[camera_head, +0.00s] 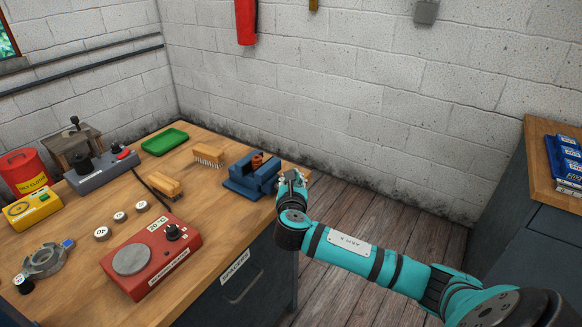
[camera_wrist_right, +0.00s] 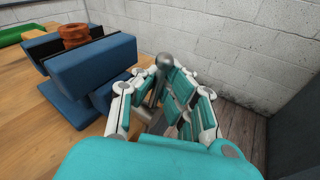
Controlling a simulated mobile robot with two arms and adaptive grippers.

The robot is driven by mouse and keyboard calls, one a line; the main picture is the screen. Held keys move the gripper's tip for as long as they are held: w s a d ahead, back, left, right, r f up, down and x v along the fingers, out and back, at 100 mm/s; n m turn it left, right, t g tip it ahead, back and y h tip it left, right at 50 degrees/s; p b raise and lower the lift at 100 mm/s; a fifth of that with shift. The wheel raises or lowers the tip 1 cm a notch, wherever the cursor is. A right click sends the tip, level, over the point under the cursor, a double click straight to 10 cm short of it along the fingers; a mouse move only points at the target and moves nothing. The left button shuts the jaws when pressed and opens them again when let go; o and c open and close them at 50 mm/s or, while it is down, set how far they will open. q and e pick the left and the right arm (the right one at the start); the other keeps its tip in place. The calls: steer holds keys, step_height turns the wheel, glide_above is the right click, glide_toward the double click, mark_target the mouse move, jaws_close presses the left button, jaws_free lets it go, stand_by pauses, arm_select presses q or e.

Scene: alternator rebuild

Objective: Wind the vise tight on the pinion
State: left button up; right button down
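The blue vise (camera_head: 243,184) stands at the right end of the wooden bench. Its blue jaws (camera_wrist_right: 95,65) show large in the right wrist view. The pinion (camera_head: 257,160) is a small copper-brown ribbed piece standing upright between the jaws; it also shows in the wrist view (camera_wrist_right: 75,35). The vise's grey metal handle with a ball end (camera_wrist_right: 164,61) lies between the fingers of my right gripper (camera_wrist_right: 158,75), which look closed around it. In the head view my right gripper (camera_head: 291,180) is at the vise's right side. My left gripper is not in view.
A wooden-backed brush (camera_head: 208,155), a green tray (camera_head: 164,141) and a red device with a round plate (camera_head: 150,258) are on the bench left of the vise. Another cabinet (camera_head: 535,240) stands at the right. Open floor lies between them.

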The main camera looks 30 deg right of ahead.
steer(key=shift+w+d+f+m+g+y+p, duration=0.1)
steer(key=shift+d+f+m+g+y+p, duration=0.15)
steer(key=shift+f+m+g+y+p, duration=1.05)
steer(key=shift+w+d+f+m+g+y+p, duration=0.2)
steer(key=shift+m+g+y+p, duration=0.35)
steer(key=shift+g+y+p, duration=1.55)
steer(key=shift+w+d+f+m+g+y+p, duration=0.1)
steer(key=shift+d+f+m+g+y+p, duration=0.5)
steer(key=shift+y, duration=2.1)
steer(key=shift+s+a+f+m+b, duration=0.15)
steer(key=shift+a+f+m+b, duration=0.05)
steer(key=shift+a+m+b, duration=0.2)
steer(key=c, duration=1.4)
jaws_free()
steer(key=shift+d+y, duration=0.1)
steer(key=shift+y, duration=0.2)
steer(key=shift+r, duration=0.1)
steer(key=v, duration=1.2)
steer(key=shift+s, duration=0.1)
